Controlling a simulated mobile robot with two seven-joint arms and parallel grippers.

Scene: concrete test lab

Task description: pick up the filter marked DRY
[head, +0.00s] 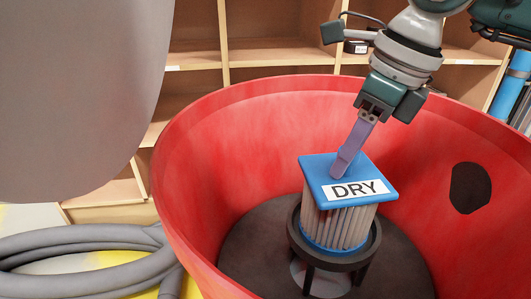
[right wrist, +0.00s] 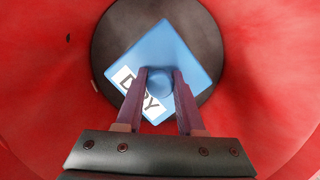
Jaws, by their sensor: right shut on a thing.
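The filter marked DRY (head: 338,226) has a square blue top plate, a white label with black letters and a pale pleated body. It sits upright inside a dark ring stand (head: 294,239) in the red drum. My right gripper (head: 345,165) reaches down over the drum with its purple fingers at the top plate. In the right wrist view the fingers are shut on a round blue knob (right wrist: 160,85) in the middle of the plate. The filter's lower end is partly hidden by the ring. My left gripper is not in view.
The red drum's wall (head: 225,150) surrounds the filter, with a dark round patch (head: 470,188) on its right side. A grey hose (head: 85,240) lies coiled at lower left. Wooden shelves (head: 270,55) stand behind. A large grey shape (head: 80,90) blocks the upper left.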

